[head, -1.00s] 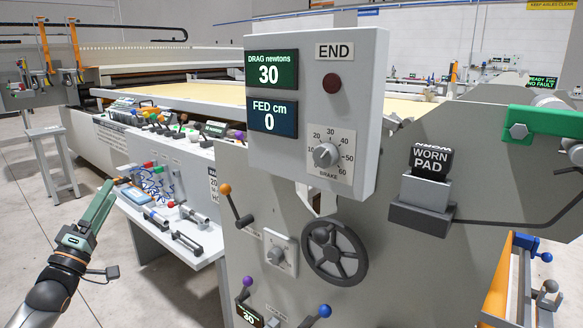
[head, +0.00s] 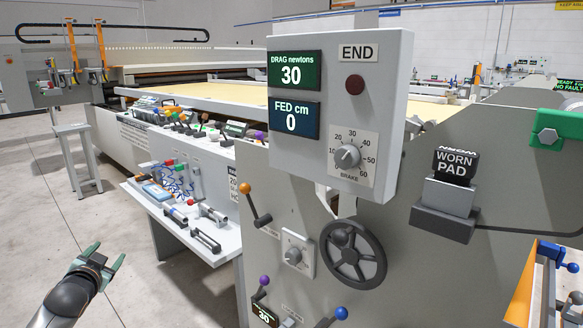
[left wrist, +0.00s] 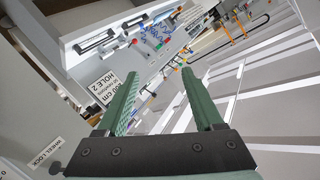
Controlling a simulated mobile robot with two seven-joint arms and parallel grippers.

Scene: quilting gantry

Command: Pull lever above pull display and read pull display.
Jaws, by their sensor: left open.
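A purple-knobbed lever (head: 263,287) stands just above a small dark display (head: 264,317) at the bottom of the grey machine panel in the head view. The display's green figures look like 30, but its lower edge is cut off and I read no name on it. My left gripper (head: 107,258) is open and empty, well left of the lever, over the floor. Its two green fingers (left wrist: 160,65) are spread in the left wrist view with nothing between them. My right gripper is not in view.
The upper box (head: 390,110) shows DRAG newtons 30 and FED cm 0. An orange-knobbed lever (head: 254,205), a handwheel (head: 353,254) and a blue-knobbed lever (head: 334,317) are on the panel. A white tool shelf (head: 185,225) juts out left of it. Open floor lies around my left gripper.

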